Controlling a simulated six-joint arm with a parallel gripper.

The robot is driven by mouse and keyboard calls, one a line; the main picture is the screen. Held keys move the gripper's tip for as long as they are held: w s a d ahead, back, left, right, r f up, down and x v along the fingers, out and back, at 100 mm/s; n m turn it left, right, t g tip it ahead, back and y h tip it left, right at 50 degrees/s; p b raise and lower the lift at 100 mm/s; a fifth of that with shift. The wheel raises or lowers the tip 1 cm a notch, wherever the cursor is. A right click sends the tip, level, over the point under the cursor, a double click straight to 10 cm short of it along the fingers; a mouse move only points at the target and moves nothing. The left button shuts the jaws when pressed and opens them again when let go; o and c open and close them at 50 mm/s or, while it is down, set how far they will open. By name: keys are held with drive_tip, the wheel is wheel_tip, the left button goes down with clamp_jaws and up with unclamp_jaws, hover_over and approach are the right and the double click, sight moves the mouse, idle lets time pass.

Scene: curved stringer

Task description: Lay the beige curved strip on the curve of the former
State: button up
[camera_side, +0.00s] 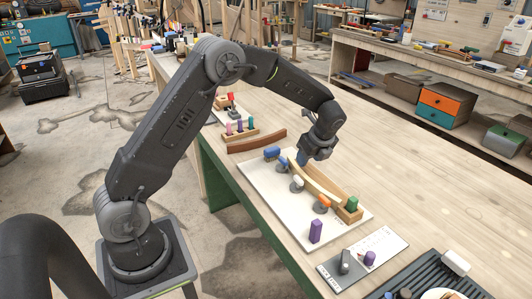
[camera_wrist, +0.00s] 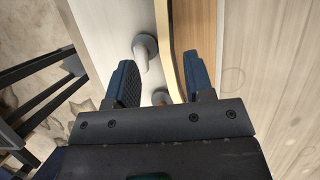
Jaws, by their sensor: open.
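The beige curved strip (camera_side: 313,179) stands on edge on a pale board (camera_side: 268,187), bowed along a wooden block-like piece that looks like the former (camera_side: 339,201). In the wrist view the strip's pale curved edge (camera_wrist: 164,38) runs along the left side of the tan wood (camera_wrist: 194,28); I cannot tell whether they touch all along. My gripper (camera_side: 302,158) is at the strip's far end. In the wrist view my gripper (camera_wrist: 162,82) is open, one blue finger on each side of the strip. The fingers and palm hide the strip's nearer part.
Clamps with white (camera_side: 296,184) and orange (camera_side: 322,204) heads stand on the strip's left. A brown curved piece (camera_side: 256,142) lies behind.

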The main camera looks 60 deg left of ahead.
drive_tip(key=s+a+r, duration=0.1)
drive_tip(key=s+a, duration=0.3)
drive_tip(key=s, duration=0.6)
drive_tip(key=s+a+r, duration=0.1)
drive_tip(key=s+a, duration=0.4)
drive_tip(key=s, duration=0.6)
hover_over(270, 198)
drive_tip(key=d, duration=0.2)
wheel_tip(270, 198, down, 7)
drive_tip(key=shift+w+a+f, duration=0.1)
drive_tip(key=shift+a, duration=0.05)
wheel_tip(270, 198, down, 4)
drive_tip(key=shift+a+r, duration=0.15)
drive_tip(key=v, duration=1.4)
drive_tip(key=s+d+r+n+t+h, duration=0.2)
drive_tip(key=s+d+r+n, duration=0.1)
drive_tip(key=s+r+n, duration=0.4)
drive_tip(key=shift+s+d+r+n+t, duration=0.3)
drive_tip(key=shift+s+d+r+n, duration=0.1)
drive_tip(key=shift+r+n, duration=0.5)
drive_tip(key=shift+r, duration=0.1)
